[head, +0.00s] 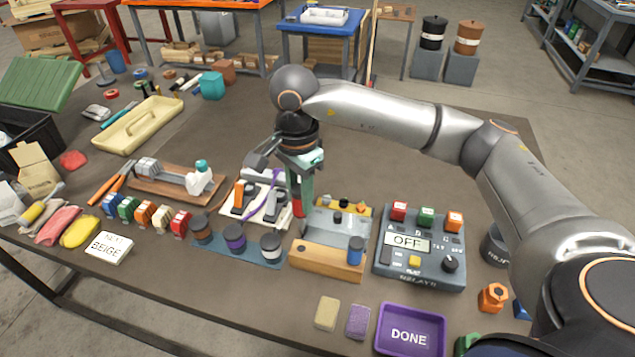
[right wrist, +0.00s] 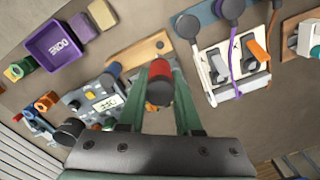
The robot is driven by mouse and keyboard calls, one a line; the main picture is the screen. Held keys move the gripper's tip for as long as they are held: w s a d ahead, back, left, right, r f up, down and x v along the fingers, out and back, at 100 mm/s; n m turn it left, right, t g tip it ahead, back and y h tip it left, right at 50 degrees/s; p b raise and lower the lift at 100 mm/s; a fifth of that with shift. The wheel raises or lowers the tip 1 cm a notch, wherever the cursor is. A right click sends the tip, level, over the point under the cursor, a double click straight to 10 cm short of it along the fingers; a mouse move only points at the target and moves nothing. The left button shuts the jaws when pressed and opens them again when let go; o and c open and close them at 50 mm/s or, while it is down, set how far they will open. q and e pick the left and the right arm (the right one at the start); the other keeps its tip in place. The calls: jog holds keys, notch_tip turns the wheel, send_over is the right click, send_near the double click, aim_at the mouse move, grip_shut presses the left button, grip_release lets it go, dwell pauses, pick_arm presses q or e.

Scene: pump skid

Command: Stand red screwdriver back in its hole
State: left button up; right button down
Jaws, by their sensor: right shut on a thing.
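My right gripper (head: 299,196) hangs over the middle of the table, its fingers pointing down. It is shut on the red screwdriver (head: 298,209), whose red part shows just below the fingers. In the right wrist view the screwdriver (right wrist: 159,70) sits between the green fingers (right wrist: 158,92), showing a red body and a dark round end. Its shaft and tip are hidden. The wooden block (head: 322,262) stands at the table's front, below and slightly right of the gripper. A blue-handled tool (head: 355,250) stands at its right end. My left gripper is not in view.
A grey metal fixture (head: 340,228) with small knobs sits right behind the block. The relay box (head: 420,272) reading OFF is to the right. A white board with levers (head: 256,204) is close on the left. Dark round-topped pieces (head: 235,238) stand on a blue mat.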

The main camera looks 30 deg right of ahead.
aim_at(300, 228)
jog(key=shift+s+a+f, duration=0.1)
jog(key=shift+a, duration=0.15)
jog(key=shift+f+b, duration=1.45)
jog(key=shift+f, duration=0.95)
jog(key=shift+b, duration=0.45)
jog(key=shift+f+b, duration=2.25)
jog(key=shift+f, duration=0.35)
jog(key=c, duration=0.5)
grip_release()
